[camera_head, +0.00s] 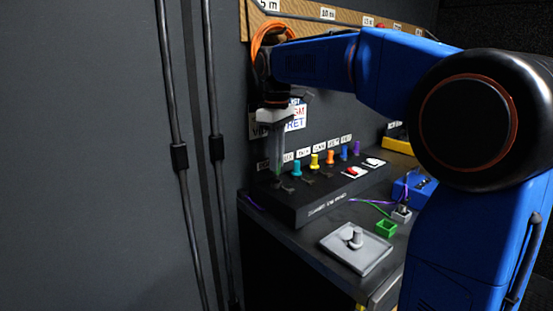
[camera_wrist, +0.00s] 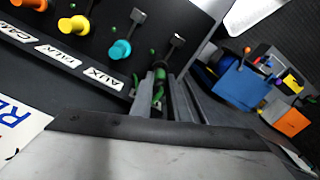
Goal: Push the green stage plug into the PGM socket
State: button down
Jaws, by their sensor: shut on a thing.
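My gripper (camera_head: 277,174) points down over the left end of a black sloped panel (camera_head: 312,200) in the head view. It is shut on the green stage plug (camera_wrist: 158,88), which shows between the fingers in the wrist view. The plug is mostly hidden by the fingers. Its lower end is at or close to the panel face; I cannot tell whether it is in a socket. Cyan, yellow, orange, blue and purple plugs stand in a row to its right in the head view. The PGM socket's own label is not readable; the leftmost label is partly hidden.
A grey plate with a knob (camera_head: 356,239), a small green open box (camera_head: 386,228) and a blue box (camera_head: 414,187) are on the bench right of the panel. Orange cable hangs behind my wrist. A wall with vertical pipes (camera_head: 216,148) is at left.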

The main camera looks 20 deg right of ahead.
jog(key=shift+f, duration=1.25)
jog(key=c, duration=1.6)
grip_release()
notch_tip(320, 180, up, 8)
jog(key=shift+f, duration=0.25)
